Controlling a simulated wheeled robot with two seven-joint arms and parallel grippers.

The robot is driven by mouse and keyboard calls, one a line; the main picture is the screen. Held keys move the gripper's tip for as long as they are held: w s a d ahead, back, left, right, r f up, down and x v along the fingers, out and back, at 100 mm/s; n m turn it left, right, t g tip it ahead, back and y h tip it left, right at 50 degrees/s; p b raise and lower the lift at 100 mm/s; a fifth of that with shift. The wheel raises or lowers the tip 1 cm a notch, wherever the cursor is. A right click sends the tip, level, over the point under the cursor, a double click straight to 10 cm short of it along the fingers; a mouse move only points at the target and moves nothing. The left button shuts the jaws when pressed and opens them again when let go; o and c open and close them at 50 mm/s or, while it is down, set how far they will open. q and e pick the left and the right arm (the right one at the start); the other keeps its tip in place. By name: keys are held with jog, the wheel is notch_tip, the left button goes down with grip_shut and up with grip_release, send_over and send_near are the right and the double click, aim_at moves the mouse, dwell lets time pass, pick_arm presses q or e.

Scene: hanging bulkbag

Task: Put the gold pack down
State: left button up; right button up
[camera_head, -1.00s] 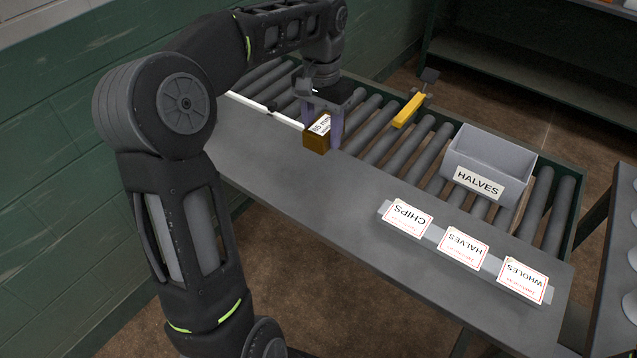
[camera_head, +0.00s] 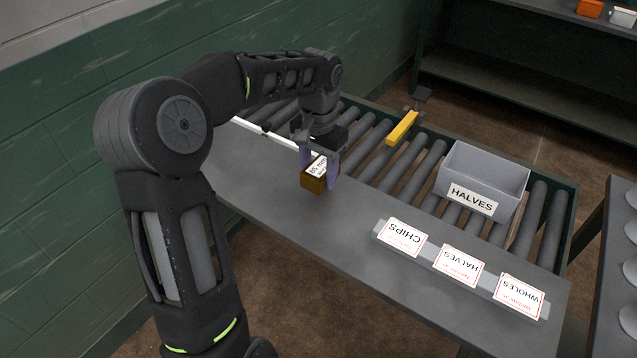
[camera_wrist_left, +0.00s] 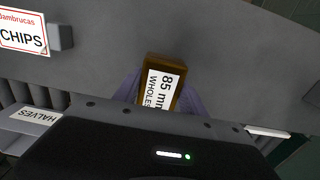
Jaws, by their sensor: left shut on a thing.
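The gold pack (camera_head: 313,184) is a small brown-gold block with a white label on top. In the left wrist view the pack (camera_wrist_left: 152,70) shows the label text "85 mm WHOLES". My left gripper (camera_head: 319,172) points down with its purple fingers on either side of the pack, shut on it. The pack is at the grey shelf (camera_head: 365,205) in front of the rollers; I cannot tell whether its underside touches the surface. My right gripper is not in view.
A grey bin marked HALVES (camera_head: 485,178) stands on the roller conveyor (camera_head: 430,150). A yellow bar (camera_head: 403,128) lies further back. Signs CHIPS (camera_head: 402,237), HALVES (camera_head: 460,265) and WHOLES (camera_head: 519,296) stand along the shelf's right part. The shelf between pack and signs is clear.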

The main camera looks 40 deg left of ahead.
aim_at(319, 168)
pick_arm(q)
jog(key=shift+f, duration=0.1)
jog(key=shift+f, duration=1.75)
jog(key=shift+f, duration=0.2)
jog(key=o, duration=1.5)
jog(key=shift+r, duration=0.1)
notch_tip(319, 168, up, 12)
jog(key=shift+r+p, duration=0.1)
jog(key=shift+p, duration=0.3)
